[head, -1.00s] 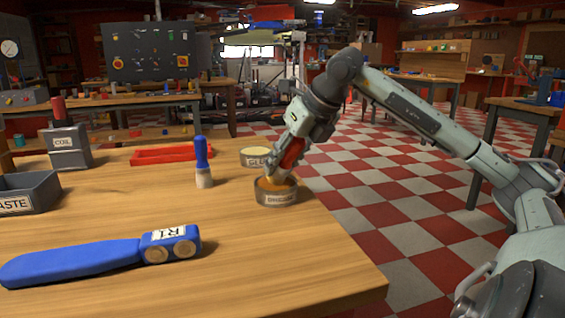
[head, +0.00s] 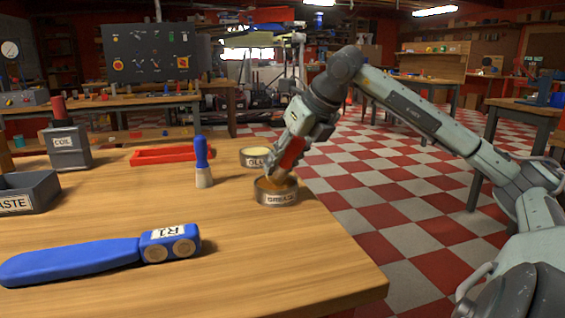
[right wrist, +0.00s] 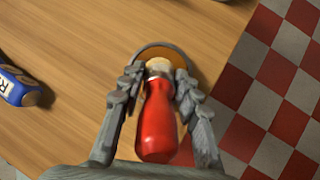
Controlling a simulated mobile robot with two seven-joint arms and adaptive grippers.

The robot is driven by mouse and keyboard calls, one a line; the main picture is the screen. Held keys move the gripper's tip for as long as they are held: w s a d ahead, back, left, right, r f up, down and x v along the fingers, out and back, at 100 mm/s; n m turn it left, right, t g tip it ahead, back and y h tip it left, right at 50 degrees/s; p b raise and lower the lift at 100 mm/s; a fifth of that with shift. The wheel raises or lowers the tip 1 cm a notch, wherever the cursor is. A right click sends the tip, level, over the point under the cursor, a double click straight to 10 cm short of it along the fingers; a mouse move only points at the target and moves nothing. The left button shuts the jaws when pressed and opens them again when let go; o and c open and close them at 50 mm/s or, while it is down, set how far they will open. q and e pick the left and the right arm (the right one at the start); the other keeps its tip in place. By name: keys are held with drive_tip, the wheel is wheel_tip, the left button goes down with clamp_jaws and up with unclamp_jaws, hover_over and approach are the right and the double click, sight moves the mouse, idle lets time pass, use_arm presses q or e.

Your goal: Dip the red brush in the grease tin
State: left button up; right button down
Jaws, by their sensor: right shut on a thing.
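The red brush (head: 291,153) is in my right gripper (head: 290,150), which is shut on its handle. The brush tilts, with its lower end over and inside the rim of the grease tin (head: 277,198), a round metal tin labelled GREASE with orange-brown contents. In the right wrist view the brush's red handle (right wrist: 157,125) lies between the fingers of the right gripper (right wrist: 158,85). The orange contents of the tin (right wrist: 163,53) show beyond the brush's pale collar. The bristles are hidden, so I cannot tell how deep they sit. My left gripper is not in view.
A second tin, labelled GLUE (head: 256,156), stands just behind. A blue brush (head: 202,163) stands upright to the left. A red tray (head: 172,155), COIL box (head: 68,147), WASTE bin (head: 28,192) and blue bladed part marked R1 (head: 100,255) are further left. The table's middle is clear.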

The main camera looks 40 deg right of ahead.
drive_tip(key=shift+f, duration=0.15)
idle(0.3)
drive_tip(key=shift+r+p, duration=2.65)
drive_tip(key=shift+r, duration=1)
drive_tip(key=shift+f, duration=0.1)
